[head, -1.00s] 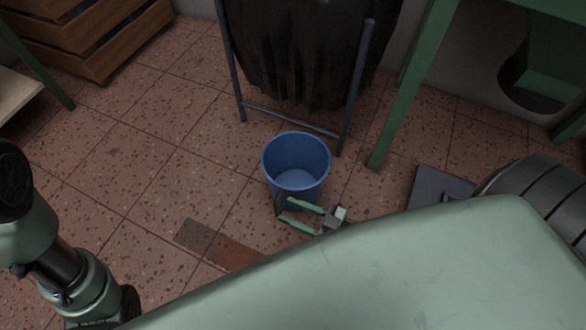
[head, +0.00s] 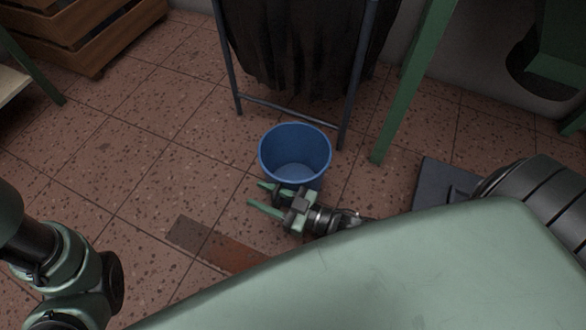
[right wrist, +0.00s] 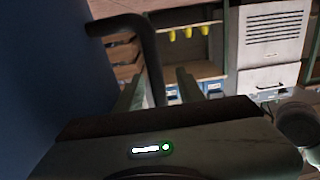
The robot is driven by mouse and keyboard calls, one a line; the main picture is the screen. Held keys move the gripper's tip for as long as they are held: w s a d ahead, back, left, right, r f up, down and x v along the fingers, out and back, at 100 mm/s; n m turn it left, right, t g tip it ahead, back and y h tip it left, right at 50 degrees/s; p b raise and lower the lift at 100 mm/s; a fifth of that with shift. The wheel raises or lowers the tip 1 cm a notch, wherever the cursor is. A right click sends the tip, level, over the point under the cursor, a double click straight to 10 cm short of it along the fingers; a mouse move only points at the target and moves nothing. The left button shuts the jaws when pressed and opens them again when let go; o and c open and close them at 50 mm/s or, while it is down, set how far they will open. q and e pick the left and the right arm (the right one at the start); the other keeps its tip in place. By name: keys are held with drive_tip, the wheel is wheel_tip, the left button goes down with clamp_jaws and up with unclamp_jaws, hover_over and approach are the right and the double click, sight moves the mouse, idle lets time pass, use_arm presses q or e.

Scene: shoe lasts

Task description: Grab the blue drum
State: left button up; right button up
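The blue drum (head: 295,148) stands upright on the tiled floor, open at the top and empty inside as far as I see. Its blue wall (right wrist: 35,75) fills the left side of the right wrist view. A dark bent handle (right wrist: 150,50) sticks out from that wall. My right gripper (head: 257,194) is low at the drum's near side and points left. In the right wrist view the fingers (right wrist: 160,82) are apart, with the handle passing between them, closer to the left finger. Contact cannot be told. My left gripper is out of view.
A blue-grey metal frame with a black bag (head: 300,50) stands right behind the drum. A green table leg (head: 410,85) is to its right. A flat dark plate (head: 440,185) lies on the floor at right. Wooden crates (head: 95,35) are at far left. Floor left of the drum is free.

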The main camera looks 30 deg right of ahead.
clamp_jaws()
drive_tip(key=shift+r, duration=0.1)
idle(1.2)
